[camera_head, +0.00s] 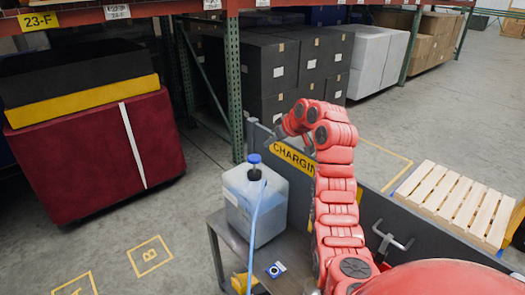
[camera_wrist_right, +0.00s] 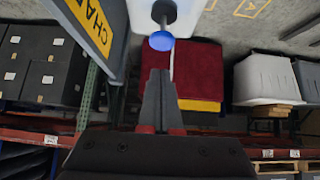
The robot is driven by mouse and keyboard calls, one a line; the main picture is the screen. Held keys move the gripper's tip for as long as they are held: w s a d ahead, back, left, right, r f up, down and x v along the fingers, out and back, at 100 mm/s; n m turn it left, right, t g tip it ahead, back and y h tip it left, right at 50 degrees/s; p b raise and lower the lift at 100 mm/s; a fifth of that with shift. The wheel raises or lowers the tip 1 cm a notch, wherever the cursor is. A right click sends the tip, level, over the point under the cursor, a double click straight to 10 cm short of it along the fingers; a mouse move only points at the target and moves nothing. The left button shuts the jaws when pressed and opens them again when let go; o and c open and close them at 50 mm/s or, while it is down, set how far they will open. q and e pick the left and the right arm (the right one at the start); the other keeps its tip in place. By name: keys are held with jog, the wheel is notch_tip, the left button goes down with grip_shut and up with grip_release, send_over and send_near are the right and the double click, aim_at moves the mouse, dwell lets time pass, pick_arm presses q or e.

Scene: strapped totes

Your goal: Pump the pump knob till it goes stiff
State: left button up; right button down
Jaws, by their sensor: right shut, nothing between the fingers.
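The blue pump knob (camera_head: 254,158) stands on a short dark stem on top of a translucent white container (camera_head: 240,207) on a grey metal bench. In the right wrist view the knob (camera_wrist_right: 161,41) is just beyond my fingertips, with its stem and the white container top (camera_wrist_right: 142,15) behind it. My right gripper (camera_wrist_right: 158,72) is shut and empty, its dark fingers together. A small gap seems to show between the fingertips and the knob; contact cannot be told for sure. In the head view my red right arm arches over toward the container. My left gripper is not in view.
A light blue hose (camera_head: 256,222) runs down the container's front. A grey barrier (camera_head: 372,200) with a yellow charging sign (camera_head: 292,158) stands right behind the bench (camera_head: 220,222). A wooden pallet (camera_head: 455,205) lies to the right. A maroon tote (camera_head: 95,155) stands at left.

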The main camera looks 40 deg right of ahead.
notch_tip(320, 180, up, 4)
jog(key=shift+f+b, duration=0.15)
jog(key=shift+b, duration=1.05)
